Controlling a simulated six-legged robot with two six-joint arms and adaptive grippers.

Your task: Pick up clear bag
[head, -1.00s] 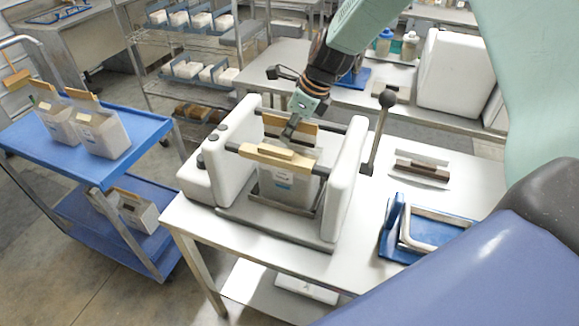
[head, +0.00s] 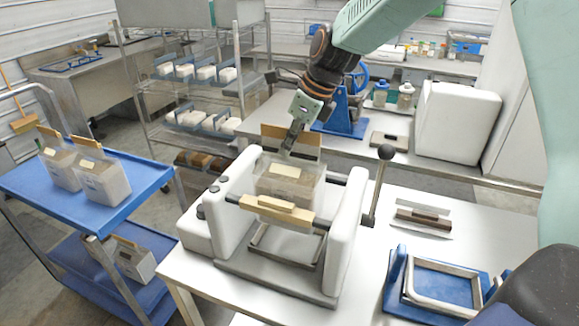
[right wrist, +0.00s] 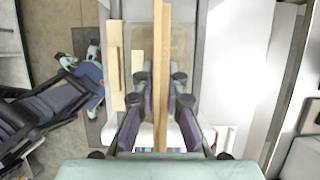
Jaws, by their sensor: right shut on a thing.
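The clear bag (head: 300,187) holds brownish contents and has a tan strip along its top (head: 305,137). It hangs upright between the white side blocks of the sealer-like machine (head: 345,235), above the machine's open grey frame (head: 285,258). My right gripper (head: 290,148) is shut on the top strip. In the right wrist view my right gripper's fingers (right wrist: 160,100) press on both sides of the tan strip (right wrist: 161,60), and part of the clear bag (right wrist: 182,45) shows behind it.
A wooden bar (head: 278,211) crosses the machine's front, close to the bag. A black-knobbed lever (head: 385,180) stands to its right. A blue cart (head: 95,215) with more bags is at left. A blue tray with a metal frame (head: 440,285) lies at front right.

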